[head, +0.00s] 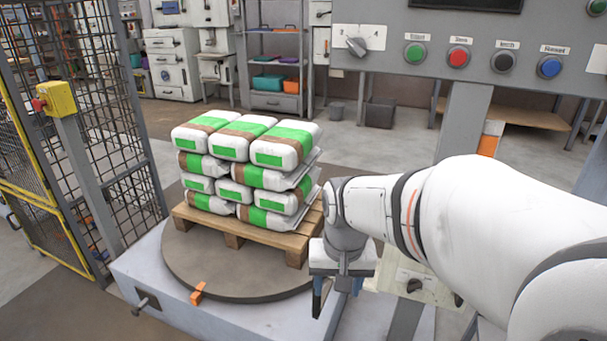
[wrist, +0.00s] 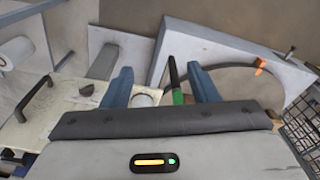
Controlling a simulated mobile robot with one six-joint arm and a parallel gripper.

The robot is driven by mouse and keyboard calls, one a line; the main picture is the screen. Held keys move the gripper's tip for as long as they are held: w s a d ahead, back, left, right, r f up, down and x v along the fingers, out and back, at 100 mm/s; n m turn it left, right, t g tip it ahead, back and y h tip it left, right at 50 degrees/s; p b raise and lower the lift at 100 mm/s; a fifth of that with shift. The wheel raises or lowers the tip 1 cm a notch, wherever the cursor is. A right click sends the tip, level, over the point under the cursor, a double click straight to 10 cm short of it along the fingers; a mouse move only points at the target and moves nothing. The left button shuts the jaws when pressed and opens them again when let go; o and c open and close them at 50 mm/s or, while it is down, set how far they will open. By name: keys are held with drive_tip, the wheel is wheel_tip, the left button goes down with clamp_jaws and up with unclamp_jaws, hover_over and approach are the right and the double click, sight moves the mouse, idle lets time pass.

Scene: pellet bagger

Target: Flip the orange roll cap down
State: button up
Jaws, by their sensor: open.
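My gripper (head: 336,289) points down beside the right edge of the pallet and turntable. In the wrist view its two blue fingers (wrist: 161,88) are spread apart with nothing held between them. I cannot make out an orange roll cap for certain. A small orange piece (head: 197,293) sits at the front rim of the turntable; it also shows in the wrist view (wrist: 260,66). An orange patch (head: 489,145) shows on the grey post behind my arm. A white roll (wrist: 15,52) is at the left of the wrist view, with no orange visible on it.
White-green bags (head: 246,160) are stacked on a wooden pallet (head: 232,240) on the round turntable (head: 185,265). A control panel (head: 400,50) stands at upper right. A cream box with a knob (head: 413,286) is below my arm. A mesh fence (head: 110,120) stands left.

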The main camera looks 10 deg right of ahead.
drive_tip(key=w+d+m+p, duration=0.2)
drive_tip(key=w+d+m, duration=0.3)
drive_tip(key=w, duration=0.4)
drive_tip(key=w+d+m+p, duration=0.3)
drive_tip(key=w+d+m, duration=0.3)
drive_tip(key=w, duration=0.4)
drive_tip(key=w+d+m+g+p, duration=0.1)
drive_tip(key=w+d+m+p, duration=0.2)
drive_tip(key=w+d+m, duration=0.3)
drive_tip(key=shift+w+d+r, duration=0.15)
drive_tip(key=shift+w+r, duration=0.05)
drive_tip(key=shift+w, duration=0.85)
drive_tip(key=shift+w+d+r, duration=0.1)
drive_tip(key=shift+w+r, duration=0.05)
drive_tip(key=shift+w, duration=0.85)
drive_tip(key=shift+w+d+f, duration=0.1)
drive_tip(key=shift+d+f, duration=0.05)
drive_tip(key=shift+f, duration=0.15)
wheel_tip(320, 180, down, 7)
drive_tip(key=shift+f+b, duration=0.2)
drive_tip(key=shift+b, duration=0.8)
drive_tip(key=shift+c, duration=0.4)
clamp_jaws()
